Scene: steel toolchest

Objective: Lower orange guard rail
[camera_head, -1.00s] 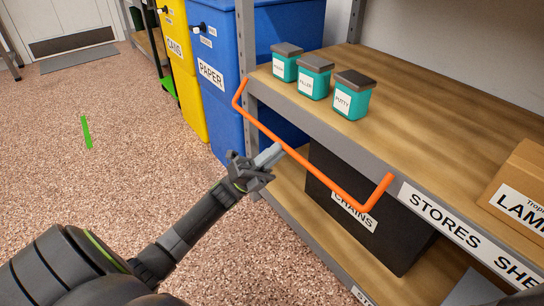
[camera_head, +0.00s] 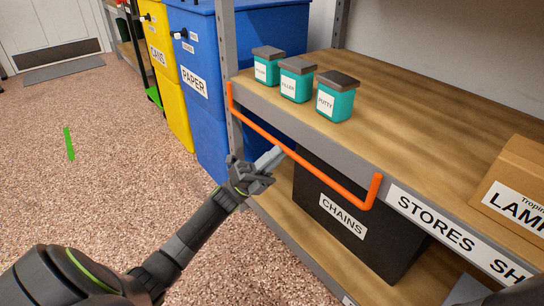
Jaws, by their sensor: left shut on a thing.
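The orange guard rail (camera_head: 318,177) is a U-shaped bar along the front edge of the wooden shelf (camera_head: 430,130). Its two end arms meet the shelf front at the left post and near the STORES SHELF label. The long bar hangs a little below the shelf edge, in front of it. My left gripper (camera_head: 276,155) is shut on the long bar near its middle, reaching from the lower left. The fingertips partly hide the bar there. My right gripper is not in view.
Three teal tubs (camera_head: 297,82) with dark lids stand on the shelf near its front edge. A black CHAINS box (camera_head: 392,245) sits on the shelf below. A cardboard box (camera_head: 520,170) is at right. Blue and yellow bins stand beyond the post.

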